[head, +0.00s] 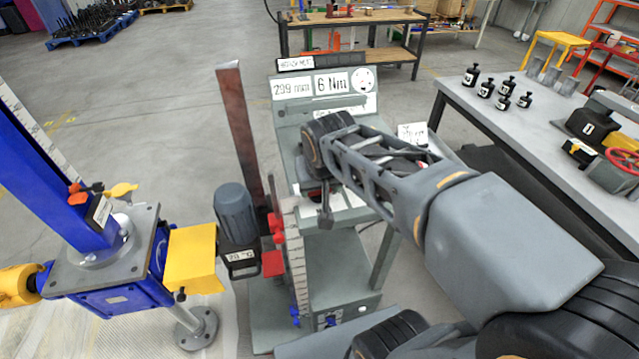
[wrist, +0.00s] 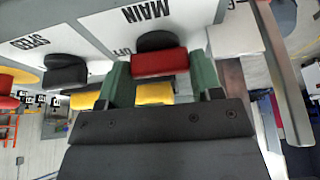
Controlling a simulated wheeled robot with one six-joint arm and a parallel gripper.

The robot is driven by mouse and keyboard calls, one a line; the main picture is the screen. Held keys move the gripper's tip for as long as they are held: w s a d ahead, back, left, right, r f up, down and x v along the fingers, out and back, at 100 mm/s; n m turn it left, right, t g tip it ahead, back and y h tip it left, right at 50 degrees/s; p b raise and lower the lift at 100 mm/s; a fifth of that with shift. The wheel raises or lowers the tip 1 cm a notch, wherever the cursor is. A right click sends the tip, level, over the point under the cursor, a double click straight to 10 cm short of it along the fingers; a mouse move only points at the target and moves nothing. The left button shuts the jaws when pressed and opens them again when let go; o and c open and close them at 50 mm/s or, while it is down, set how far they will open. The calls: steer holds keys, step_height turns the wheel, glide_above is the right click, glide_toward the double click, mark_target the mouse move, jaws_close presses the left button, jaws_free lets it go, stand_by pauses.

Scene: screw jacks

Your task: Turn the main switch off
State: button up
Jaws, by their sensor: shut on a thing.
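The main switch (wrist: 160,62) shows in the wrist view as a red handle on a black round base, on a white panel lettered MAIN and OFF. A yellow piece sits just behind the red handle. My gripper (wrist: 161,72) has its two green fingers on either side of the red handle and is shut on it. The exact angle of the handle against the OFF mark is hard to tell. In the head view my arm reaches over the grey control console (head: 288,113), and my wrist hides the switch there.
A second black knob (wrist: 65,72) sits beside the main switch at the SPEED label. The console's displays (head: 331,85) read 299 mm and 6 Nm. A blue screw jack (head: 108,262) stands left, a grey motor (head: 236,213) nearer the console, and a workbench (head: 480,112) right.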

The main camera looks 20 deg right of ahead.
steer(key=o, duration=0.9)
steer(key=shift+d, duration=0.1)
steer(key=shift+r, duration=0.1)
steer(key=shift+r+p, duration=0.45)
steer(key=p+v, duration=0.4)
steer(key=v, duration=0.3)
steer(key=shift+s+p, duration=0.2)
steer(key=shift+p, duration=0.1)
